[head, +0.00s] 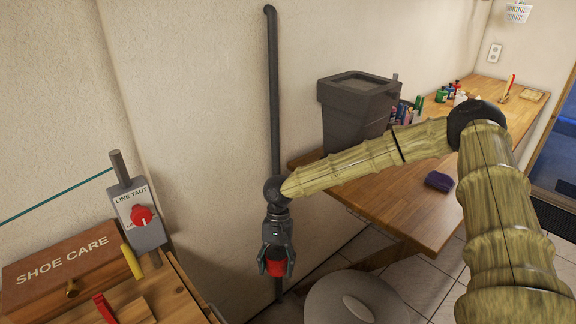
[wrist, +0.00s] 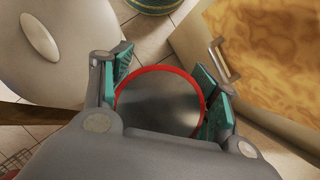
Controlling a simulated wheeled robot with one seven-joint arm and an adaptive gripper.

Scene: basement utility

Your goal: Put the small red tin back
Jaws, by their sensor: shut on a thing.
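The small red tin (head: 275,268) is held in my gripper (head: 277,260), which points down in front of the wall. In the wrist view the tin (wrist: 160,70) shows a red rim around a dark grey round top. The teal finger pads of my gripper (wrist: 168,92) press on it from both sides. The tin is in the air, clear of the benches. Its underside is hidden.
A SHOE CARE box (head: 65,258) and a LINE TAUT switch box (head: 138,213) stand at the left. A grey round lid (head: 350,300) is low beside my gripper. A wooden bench (head: 400,210) carries a dark bin (head: 355,110), several small containers and a purple cloth (head: 439,181).

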